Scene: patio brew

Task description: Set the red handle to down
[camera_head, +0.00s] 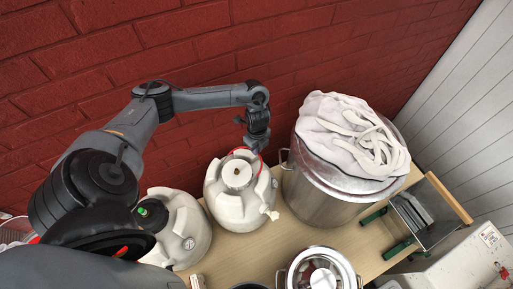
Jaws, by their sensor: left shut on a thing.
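A white rounded container (237,208) stands on the table against the brick wall, with a metal cap on top. A thin red handle (262,163) shows as an arc along the back of its top, mostly at the right; part of it is hidden. My left gripper (256,148) reaches over from the left and points down at the back of the container's top. It is shut on the red handle, though the fingertips are small and hard to see. My right gripper is not in view.
A large steel pot (318,198) with a white cloth (350,140) on top stands close at the right.

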